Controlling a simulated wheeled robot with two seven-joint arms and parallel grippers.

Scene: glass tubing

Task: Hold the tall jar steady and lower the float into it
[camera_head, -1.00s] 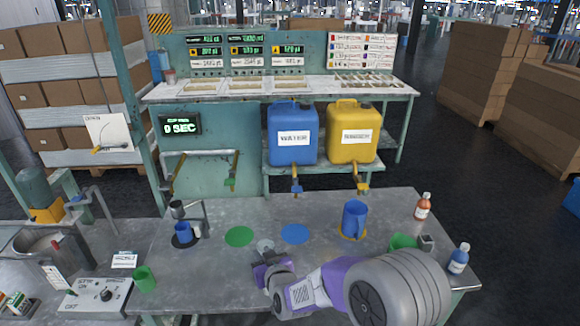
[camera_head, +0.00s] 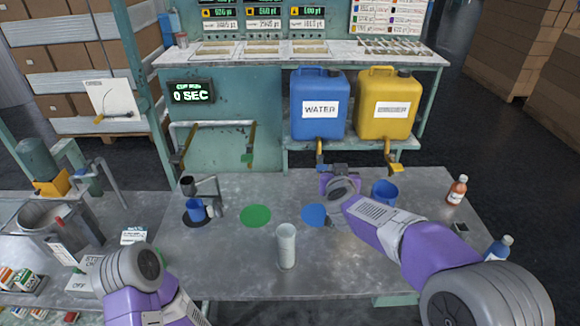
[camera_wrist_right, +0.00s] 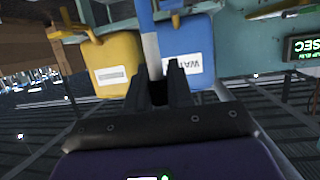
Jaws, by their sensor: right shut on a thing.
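The tall jar (camera_head: 286,247), a pale translucent cylinder, stands upright on the bench near its front middle. My right gripper (camera_head: 338,169) is behind and right of the jar, near the blue disc (camera_head: 314,214) and clear of the jar. In the right wrist view its fingers (camera_wrist_right: 160,82) are shut on a slim pale rod (camera_wrist_right: 151,50), which looks like the float's stem. The float's lower part is not clear in either view. My left arm is at the bottom left, and its gripper is out of view.
A green disc (camera_head: 255,216) lies left of the jar. A blue cup (camera_head: 197,210) stands at a small stand further left. A blue jug (camera_head: 384,191) and an orange bottle (camera_head: 457,190) are to the right. Water (camera_head: 318,108) and yellow (camera_head: 387,107) containers stand behind.

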